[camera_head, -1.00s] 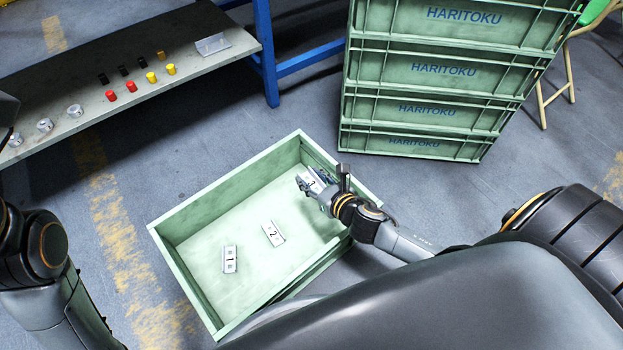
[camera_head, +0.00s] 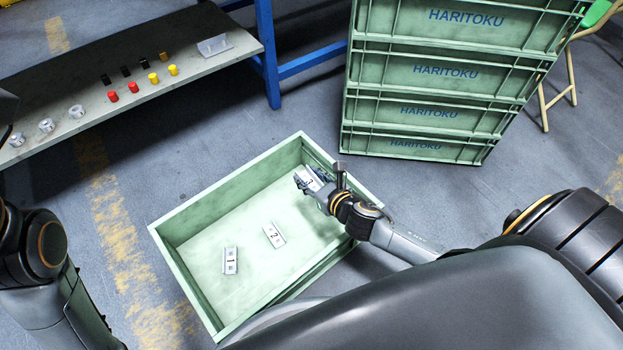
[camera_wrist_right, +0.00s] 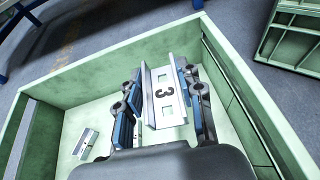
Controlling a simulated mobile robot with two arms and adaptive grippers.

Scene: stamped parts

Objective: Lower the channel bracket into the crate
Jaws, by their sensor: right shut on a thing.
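The channel bracket (camera_wrist_right: 163,95) is a pale metal channel marked 3, seen in the right wrist view between the blue-padded fingers of my right gripper (camera_wrist_right: 160,105). The gripper is shut on it. In the head view my right gripper (camera_head: 316,182) is inside the far right part of the open green crate (camera_head: 188,285) and partly covers the bracket (camera_head: 309,177). I cannot tell whether the bracket touches the crate floor. Of my left arm only dark links show at the left edge; its gripper is out of view.
A stack of green HARITOKU crates (camera_head: 440,70) stands behind to the right.

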